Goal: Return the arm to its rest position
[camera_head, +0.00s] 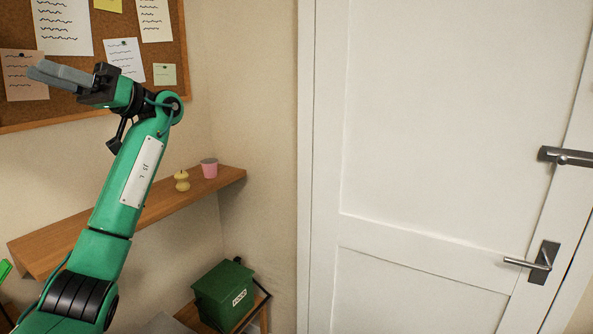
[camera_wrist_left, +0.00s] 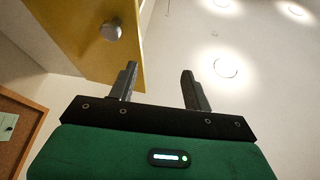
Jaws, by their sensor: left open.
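My left arm is green and comes up from the lower left in the head view. Its gripper (camera_head: 60,75) is raised in front of the cork board, with the fingers pointing left. In the left wrist view the gripper (camera_wrist_left: 160,88) has its two dark fingers apart with nothing between them. Ceiling lights and a yellow panel show behind the fingers there. My right gripper is not in either view.
A cork board (camera_head: 185,75) with pinned notes hangs on the left wall. Below it a wooden shelf (camera_head: 160,205) holds a pink cup (camera_head: 209,168) and a small yellow object (camera_head: 182,180). A green box (camera_head: 224,293) stands low. A white door (camera_head: 440,130) fills the right.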

